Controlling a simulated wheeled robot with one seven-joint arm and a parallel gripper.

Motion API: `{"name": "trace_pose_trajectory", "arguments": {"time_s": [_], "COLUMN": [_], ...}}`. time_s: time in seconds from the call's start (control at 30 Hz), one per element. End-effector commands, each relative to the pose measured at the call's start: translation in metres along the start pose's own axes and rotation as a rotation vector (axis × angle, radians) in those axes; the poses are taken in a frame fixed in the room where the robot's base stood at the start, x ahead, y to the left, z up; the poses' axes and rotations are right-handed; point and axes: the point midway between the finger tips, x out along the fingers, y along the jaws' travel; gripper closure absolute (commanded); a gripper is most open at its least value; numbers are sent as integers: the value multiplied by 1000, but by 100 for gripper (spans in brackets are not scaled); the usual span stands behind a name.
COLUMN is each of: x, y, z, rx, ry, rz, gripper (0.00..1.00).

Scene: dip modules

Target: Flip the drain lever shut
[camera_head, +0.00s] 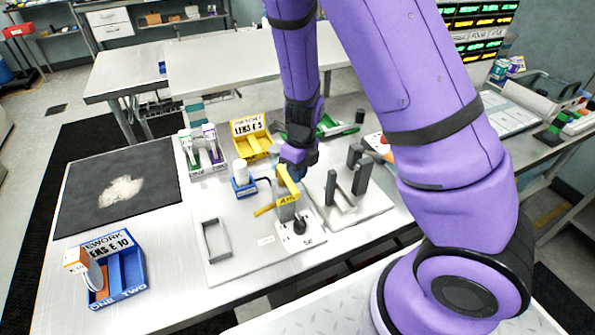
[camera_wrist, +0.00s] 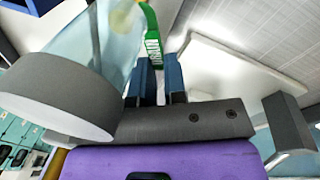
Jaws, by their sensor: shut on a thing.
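A yellow strip with dark lettering (camera_head: 287,200) is across the fixture's grey body just below. A clear cylinder with a grey collar (camera_wrist: 55,100) fills the left of that view.
A black knob (camera_head: 300,225) stands on a white plate in front of the fixture. Grey uprights (camera_head: 360,177) stand on a pale base to the right. A blue block with a white cylinder (camera_head: 242,182) is to the left. A yellow bin (camera_head: 257,148) is behind.

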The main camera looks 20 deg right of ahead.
Motion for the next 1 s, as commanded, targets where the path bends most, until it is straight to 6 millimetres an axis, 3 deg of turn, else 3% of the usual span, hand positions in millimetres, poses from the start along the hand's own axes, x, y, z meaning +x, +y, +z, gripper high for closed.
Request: {"name": "trace_pose_trajectory", "arguments": {"time_s": [0.2, 0.5, 0.53, 0.63, 1.0], "x": [1, 2, 2, 2, -3], "y": [9, 10, 10, 10, 10], "z": [-2, -2, -2, -2, -1], "rx": [151, 167, 167, 166, 164], "ry": [-24, -26, -26, -26, -27], "rz": [0, 1, 1, 1, 0], "gripper": [100, 100, 83, 62, 62]}}
